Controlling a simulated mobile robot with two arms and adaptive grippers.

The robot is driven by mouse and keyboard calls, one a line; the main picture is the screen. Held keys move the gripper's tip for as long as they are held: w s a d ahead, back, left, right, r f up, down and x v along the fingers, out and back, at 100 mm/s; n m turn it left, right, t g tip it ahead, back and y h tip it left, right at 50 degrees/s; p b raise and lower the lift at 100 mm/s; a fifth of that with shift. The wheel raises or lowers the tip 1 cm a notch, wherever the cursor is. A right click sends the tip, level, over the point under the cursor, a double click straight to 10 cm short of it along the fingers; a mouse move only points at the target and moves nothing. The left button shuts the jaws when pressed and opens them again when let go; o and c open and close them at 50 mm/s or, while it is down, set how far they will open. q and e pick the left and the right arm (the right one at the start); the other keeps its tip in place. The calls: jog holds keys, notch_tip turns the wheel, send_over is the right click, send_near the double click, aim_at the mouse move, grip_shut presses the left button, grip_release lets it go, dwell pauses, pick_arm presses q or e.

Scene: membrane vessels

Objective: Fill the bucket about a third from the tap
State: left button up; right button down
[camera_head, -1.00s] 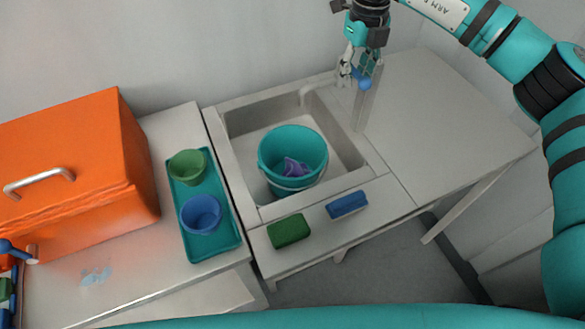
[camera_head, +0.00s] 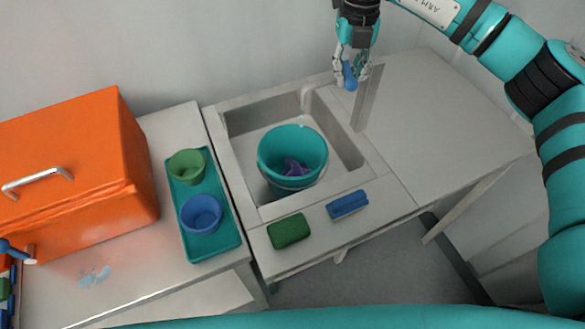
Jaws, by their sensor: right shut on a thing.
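A teal bucket (camera_head: 265,160) stands upright in the sink (camera_head: 236,122), with a crumpled purple thing (camera_head: 293,167) inside it. The grey tap (camera_head: 306,96) rises at the sink's back edge, its spout on the bucket's far side. My right gripper (camera_head: 350,73) is shut on a blue handle (camera_head: 350,82) just right of the tap; it looks like the tap's lever, though the fingers partly hide it. I cannot make out a water stream or a water level in the bucket. My left gripper is not in view.
A green sponge (camera_head: 289,231) and a blue sponge (camera_head: 348,204) lie on the front ledge. A teal tray (camera_head: 222,244) holds a green bowl (camera_head: 186,168) and a blue bowl (camera_head: 201,214). An orange box (camera_head: 75,160) stands left. The right counter (camera_head: 440,130) is clear.

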jog(key=a+m, duration=0.1)
jog(key=m, duration=0.2)
jog(key=w+a+m, duration=0.1)
jog(key=m, duration=0.2)
jog(key=w+a+m, duration=0.1)
jog(key=a+m, duration=0.1)
jog(key=m, duration=0.2)
jog(key=shift+s, duration=0.1)
dwell(6.9)
